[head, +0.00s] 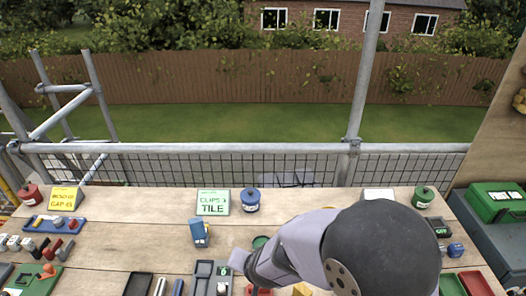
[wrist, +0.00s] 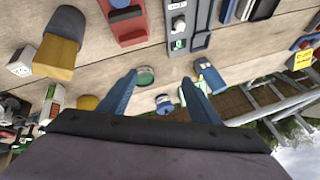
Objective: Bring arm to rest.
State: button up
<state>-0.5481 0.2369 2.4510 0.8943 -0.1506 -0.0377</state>
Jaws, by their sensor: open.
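My arm reaches in from the lower right of the head view, over the right half of the plank table (head: 165,210). My gripper (wrist: 160,85) shows in the wrist view with its two blue fingers spread wide apart and nothing between them touching either finger. Beyond the fingers a green round item (wrist: 145,76) stands on the planks. In the head view the fingers are hidden behind or below my arm.
A "CLIPS TILE" sign (head: 213,202), a blue tin (head: 250,200), a red tin (head: 32,196) and a green tin (head: 423,197) stand along the back edge. A blue holder (head: 198,232) stands mid-table. Trays crowd the front. Scaffold rails (head: 230,148) run behind.

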jog(key=s+d+r+n+g+h+p, duration=0.1)
jog(key=s+d+r+n+g+p, duration=0.15)
jog(key=s+d, duration=0.55)
jog(key=s+d+r+n+g+h+p, duration=0.1)
jog(key=s+d+r+g, duration=0.4)
jog(key=d, duration=0.5)
jog(key=shift+t, duration=0.75)
jog(key=f+b, duration=0.5)
jog(key=f, duration=0.1)
jog(key=shift+s+d+b, duration=0.1)
jog(key=shift+s+b, duration=0.15)
jog(key=shift+b, duration=0.15)
